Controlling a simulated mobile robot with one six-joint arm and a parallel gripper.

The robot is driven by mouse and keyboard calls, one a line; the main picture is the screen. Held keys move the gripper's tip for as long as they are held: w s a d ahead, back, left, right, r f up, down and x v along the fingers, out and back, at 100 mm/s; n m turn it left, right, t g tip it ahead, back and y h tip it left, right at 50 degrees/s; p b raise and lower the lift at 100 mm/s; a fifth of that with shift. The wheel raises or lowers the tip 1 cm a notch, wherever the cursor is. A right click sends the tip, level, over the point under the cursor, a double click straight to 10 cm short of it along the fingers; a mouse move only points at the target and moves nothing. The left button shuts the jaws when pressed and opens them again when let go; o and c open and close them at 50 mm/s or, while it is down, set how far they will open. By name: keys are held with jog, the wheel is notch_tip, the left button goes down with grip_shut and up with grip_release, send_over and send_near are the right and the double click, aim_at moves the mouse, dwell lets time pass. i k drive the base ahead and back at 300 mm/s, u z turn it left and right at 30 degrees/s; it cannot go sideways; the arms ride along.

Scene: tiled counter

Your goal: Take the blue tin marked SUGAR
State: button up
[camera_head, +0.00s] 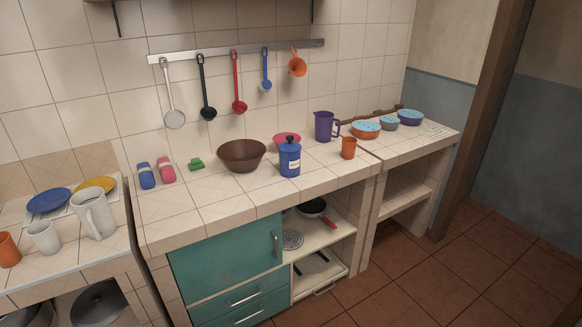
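My gripper is not in view.
An orange cup (348,148) and a purple pitcher (325,127) stand right of the tin. Blue and pink containers (147,175) and a green item (196,164) are to the left. Ladles hang from a wall rail (220,52). The counter's front edge before the tin is clear.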

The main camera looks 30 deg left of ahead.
aim_at(289, 162)
jog(key=z, duration=1.1)
jog(key=k, duration=0.15)
jog(key=u, duration=3.2)
jog(key=i, duration=1)
jog(key=u, duration=0.15)
jog(key=k, duration=0.3)
